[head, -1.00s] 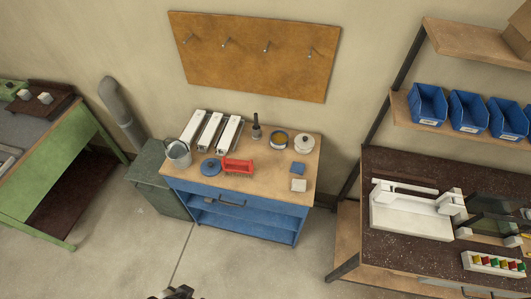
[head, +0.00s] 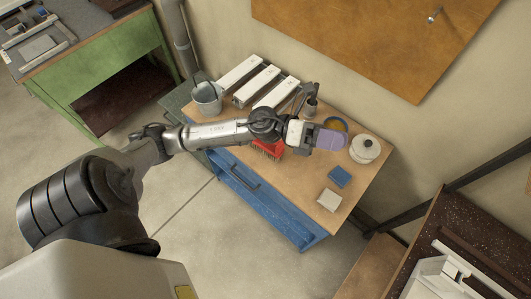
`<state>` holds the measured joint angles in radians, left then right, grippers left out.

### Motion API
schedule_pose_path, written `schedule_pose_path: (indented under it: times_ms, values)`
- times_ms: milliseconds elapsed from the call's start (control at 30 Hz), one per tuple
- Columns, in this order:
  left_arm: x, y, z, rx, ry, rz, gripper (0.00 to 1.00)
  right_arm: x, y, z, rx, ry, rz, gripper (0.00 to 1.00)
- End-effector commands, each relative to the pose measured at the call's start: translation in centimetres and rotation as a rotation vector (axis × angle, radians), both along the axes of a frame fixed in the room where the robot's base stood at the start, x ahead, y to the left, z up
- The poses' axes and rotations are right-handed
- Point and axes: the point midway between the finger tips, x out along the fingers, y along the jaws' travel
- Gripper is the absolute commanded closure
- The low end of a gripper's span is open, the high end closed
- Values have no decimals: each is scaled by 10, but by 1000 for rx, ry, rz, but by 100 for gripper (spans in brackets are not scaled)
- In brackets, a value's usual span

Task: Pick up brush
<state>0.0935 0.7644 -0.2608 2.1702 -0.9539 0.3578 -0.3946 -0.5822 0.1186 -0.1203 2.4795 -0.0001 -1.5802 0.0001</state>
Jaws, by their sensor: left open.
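My left arm reaches in from the left over the workbench (head: 300,205). Its gripper (head: 332,139), with purple fingers, is above the middle of the bench top, and nothing shows held in it. Just below the wrist is a red object (head: 268,151) with a ribbed or bristled side, perhaps the brush; the arm partly hides it. A dark upright piece in a small dark cup (head: 310,108) stands behind the gripper; I cannot tell whether this is a brush. My right gripper is out of view.
White profiles (head: 239,72) and a metal bucket (head: 206,95) stand at the back left. A round tin (head: 337,124), a white lidded pot (head: 365,149), a blue block (head: 340,176) and a pale block (head: 329,200) lie on the right.

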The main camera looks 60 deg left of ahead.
Motion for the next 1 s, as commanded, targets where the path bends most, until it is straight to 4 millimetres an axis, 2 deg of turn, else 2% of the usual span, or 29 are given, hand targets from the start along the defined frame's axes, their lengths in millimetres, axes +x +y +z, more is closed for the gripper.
schedule_pose_path:
  times_ms: [33,167,267,400,500,600,700,867,1000]
  values:
    - [0,1,-30,155,-75,-69,45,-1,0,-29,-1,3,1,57]
    - [-4,20,-83,577,-218,-252,45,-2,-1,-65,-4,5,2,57]
    - [-3,55,-123,897,-265,-379,45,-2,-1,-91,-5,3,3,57]
    - [-3,124,-161,1290,-235,-523,45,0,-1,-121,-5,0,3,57]
    - [-6,174,-173,1509,-165,-601,45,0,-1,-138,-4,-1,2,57]
    - [-12,216,-175,1670,-78,-660,45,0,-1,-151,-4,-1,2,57]
    - [-19,247,-172,1777,2,-701,45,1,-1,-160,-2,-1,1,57]
    - [-28,274,-169,1863,88,-737,45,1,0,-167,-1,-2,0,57]
    - [-31,281,-185,1882,115,-751,45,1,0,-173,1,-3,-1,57]
